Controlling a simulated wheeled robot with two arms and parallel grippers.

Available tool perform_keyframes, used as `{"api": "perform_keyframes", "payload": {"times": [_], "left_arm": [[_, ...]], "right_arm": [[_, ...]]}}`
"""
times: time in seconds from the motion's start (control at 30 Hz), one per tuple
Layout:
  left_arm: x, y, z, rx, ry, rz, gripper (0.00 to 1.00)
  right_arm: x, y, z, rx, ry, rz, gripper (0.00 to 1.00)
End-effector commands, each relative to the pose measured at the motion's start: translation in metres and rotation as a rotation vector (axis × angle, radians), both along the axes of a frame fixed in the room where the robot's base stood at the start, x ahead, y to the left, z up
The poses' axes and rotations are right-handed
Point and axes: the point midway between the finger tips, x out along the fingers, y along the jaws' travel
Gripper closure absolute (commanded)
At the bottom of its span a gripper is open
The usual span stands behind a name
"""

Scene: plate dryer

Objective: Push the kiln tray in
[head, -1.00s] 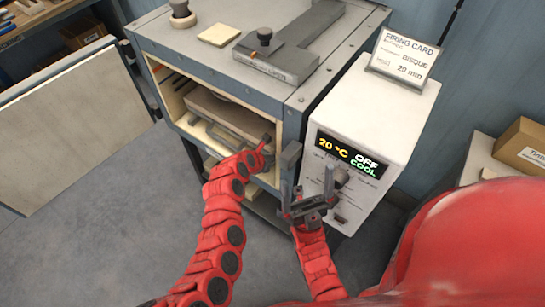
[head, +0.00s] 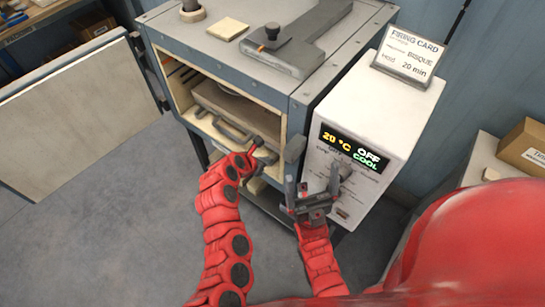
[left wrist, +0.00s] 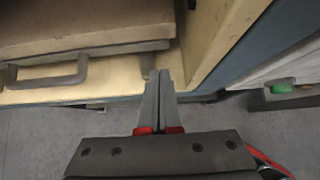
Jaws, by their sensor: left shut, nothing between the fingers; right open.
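The kiln tray (head: 222,101) is a brownish slab with a grey front rail, lying inside the open kiln (head: 277,115). Its grey handle (head: 231,131) faces the opening. The left wrist view shows the slab (left wrist: 95,20) and handle (left wrist: 50,77) at the left, with cream kiln floor in front. My left gripper (head: 261,145) is shut and empty at the right part of the opening. In its wrist view the closed fingertips (left wrist: 160,76) point at the kiln's front edge, right of the handle and apart from it. My right gripper (head: 311,193) is open and empty before the control box.
The kiln door (head: 80,120) stands wide open at the left. The white control box (head: 365,140) reads 20 °C, OFF, COOL. A grey tool (head: 300,45) lies on the kiln top. A cardboard box (head: 525,145) is at right. The floor at front left is clear.

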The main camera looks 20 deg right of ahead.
Motion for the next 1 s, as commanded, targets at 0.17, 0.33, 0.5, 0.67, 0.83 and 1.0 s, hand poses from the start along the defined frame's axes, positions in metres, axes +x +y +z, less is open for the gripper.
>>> {"api": "perform_keyframes", "payload": {"times": [0.17, 0.33, 0.5, 0.67, 0.83, 1.0], "left_arm": [[-0.01, 0.015, 0.016, -0.001, -0.002, 0.006, 1.0], [-0.021, 0.027, 0.032, 0.001, 0.0, 0.001, 1.0], [-0.029, 0.037, 0.044, 0.004, 0.001, -0.001, 1.0], [-0.032, 0.042, 0.05, 0.002, -0.001, 0.001, 1.0], [-0.033, 0.043, 0.051, 0.002, 0.002, 0.001, 1.0], [-0.025, 0.049, 0.048, 0.032, -0.045, 0.004, 1.0]], "right_arm": [[0.0, 0.0, -0.007, 0.0, 0.0, 0.0, 0.0], [0.0, 0.0, -0.012, 0.0, 0.0, 0.0, 0.0], [0.0, 0.0, -0.015, 0.0, 0.0, 0.0, 0.0], [0.0, 0.0, -0.015, 0.0, 0.0, 0.0, 0.0], [0.0, 0.0, -0.015, 0.0, 0.0, 0.0, 0.0], [0.0, 0.0, -0.015, 0.0, 0.0, 0.0, 0.0]]}}
